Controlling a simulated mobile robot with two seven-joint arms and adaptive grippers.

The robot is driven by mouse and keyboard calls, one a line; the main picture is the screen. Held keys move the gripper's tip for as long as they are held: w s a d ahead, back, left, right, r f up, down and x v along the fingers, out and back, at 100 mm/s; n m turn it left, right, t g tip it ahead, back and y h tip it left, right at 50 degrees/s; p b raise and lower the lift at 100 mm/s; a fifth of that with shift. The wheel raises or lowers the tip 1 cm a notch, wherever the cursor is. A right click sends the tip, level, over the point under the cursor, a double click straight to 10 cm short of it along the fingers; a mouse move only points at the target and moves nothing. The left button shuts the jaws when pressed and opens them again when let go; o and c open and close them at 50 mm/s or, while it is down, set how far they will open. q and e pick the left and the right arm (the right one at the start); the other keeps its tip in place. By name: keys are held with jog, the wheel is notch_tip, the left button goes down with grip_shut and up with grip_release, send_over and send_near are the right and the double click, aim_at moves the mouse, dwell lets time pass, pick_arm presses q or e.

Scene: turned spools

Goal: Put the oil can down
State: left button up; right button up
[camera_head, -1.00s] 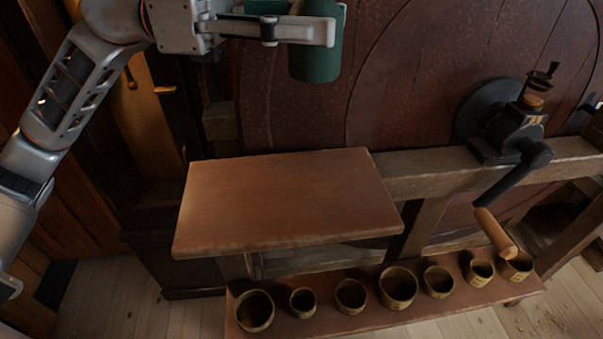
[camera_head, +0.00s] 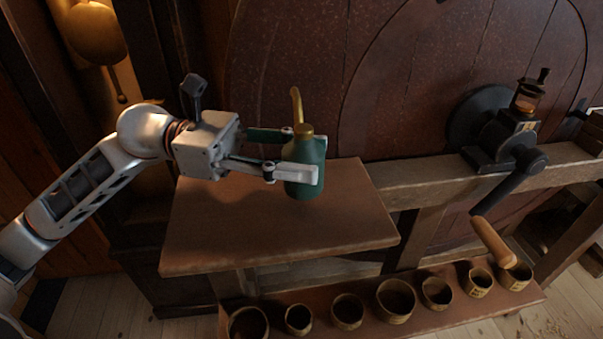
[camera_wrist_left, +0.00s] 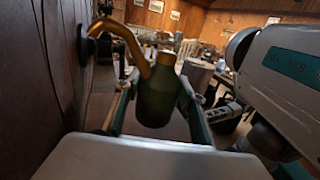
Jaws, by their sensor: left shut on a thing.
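The oil can (camera_head: 304,187) is dark green with a brass cap and a thin curved brass spout. It is upright over the brown wooden shelf board (camera_head: 215,230), toward its right half. Whether its base touches the board I cannot tell. My left gripper (camera_head: 300,160) comes in from the left and is shut on the can's body. In the left wrist view the can (camera_wrist_left: 157,97) stands between the two fingers, its spout curving up to the left. My right gripper is not in view.
Several round cups (camera_head: 396,300) stand in a row on a lower plank in front. A dark crank with a wooden handle (camera_head: 493,242) is at the right. A large dark red round wooden face (camera_head: 400,90) rises behind the board. The board's left and front parts are bare.

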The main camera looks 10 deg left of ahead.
pick_arm(q)
notch_tip(320, 180, down, 4)
jog(key=shift+r, duration=0.25)
jog(key=shift+f+b, duration=0.2)
jog(key=shift+b, duration=0.1)
jog(key=o, duration=1.4)
